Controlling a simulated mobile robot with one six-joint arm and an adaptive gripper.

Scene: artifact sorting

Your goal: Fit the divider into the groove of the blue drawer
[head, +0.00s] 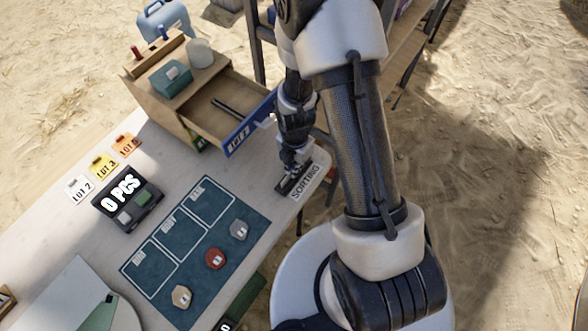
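The blue drawer (258,119) is pulled out of a wooden cabinet; its blue front faces right and bears a white label. A dark narrow strip (222,103) shows inside the drawer; I cannot tell whether it is the groove or a part lying there. My gripper (291,180) points down at the table's right edge, in front of the drawer and beside the white "SORTING" sign. A flat dark piece (287,187) is at its fingertips. It may be the divider, but I cannot tell whether the fingers grip it. The fingers are small and partly hidden.
A teal box (170,78) and a pale cylinder (199,53) stand on the cabinet. A teal mat (180,270) carries three hexagonal pieces. A "0 PCS" display (128,200) and lot tags (103,166) are at left. Bare table lies between mat and cabinet.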

